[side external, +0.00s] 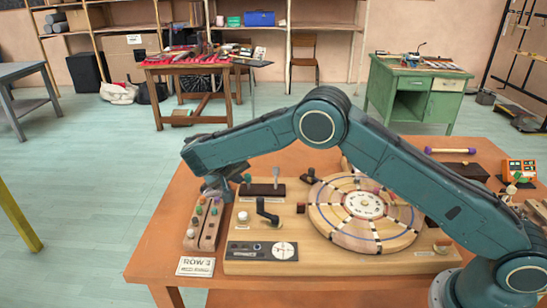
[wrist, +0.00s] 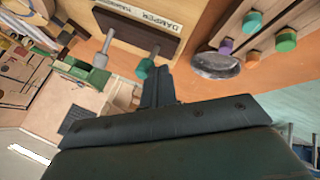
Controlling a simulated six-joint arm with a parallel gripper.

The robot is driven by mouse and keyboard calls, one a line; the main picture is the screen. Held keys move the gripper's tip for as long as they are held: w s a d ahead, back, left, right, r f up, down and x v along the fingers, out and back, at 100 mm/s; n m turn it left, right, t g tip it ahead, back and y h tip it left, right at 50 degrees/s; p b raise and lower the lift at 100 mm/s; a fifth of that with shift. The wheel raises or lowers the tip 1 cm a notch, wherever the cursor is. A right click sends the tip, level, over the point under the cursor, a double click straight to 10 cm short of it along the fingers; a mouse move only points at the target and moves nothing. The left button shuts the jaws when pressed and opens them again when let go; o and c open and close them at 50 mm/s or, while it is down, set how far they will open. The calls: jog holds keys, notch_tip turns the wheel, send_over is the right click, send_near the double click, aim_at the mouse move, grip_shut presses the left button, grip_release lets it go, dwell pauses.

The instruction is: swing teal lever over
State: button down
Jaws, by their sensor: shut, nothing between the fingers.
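The teal lever (side external: 247,179) stands on a dark block (side external: 262,191) on the wooden board, with a grey-tipped lever (side external: 276,172) to its right. In the wrist view the teal knob (wrist: 145,68) is on a metal stem rising from the dark block (wrist: 140,22), whose label begins "DAMPER". My gripper (side external: 214,188) is just left of the teal lever in the side view. In the wrist view my gripper (wrist: 158,76) is shut and empty, its tips close beside the teal knob. I cannot tell whether they touch it.
A slotted wooden box (side external: 205,228) with coloured knobs stands to the left, partly behind my gripper. A black crank (side external: 266,213) is in front of the dark block. A large round wheel (side external: 322,216) fills the right. A "ROW" card (side external: 195,266) lies at the front left.

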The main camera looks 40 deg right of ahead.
jog(key=shift+w+d+r+g+y, duration=0.25)
jog(key=shift+w+d+g+y, duration=0.05)
jog(key=shift+w+d+r+g+y, duration=0.1)
jog(key=shift+w+d+g+y, duration=0.1)
jog(key=shift+g+y, duration=0.15)
jog(key=shift+w+d+r, duration=0.3)
jog(key=shift+w+d, duration=1.1)
jog(key=shift+d, duration=0.1)
jog(key=shift+d, duration=0.1)
jog(key=shift+r, duration=0.8)
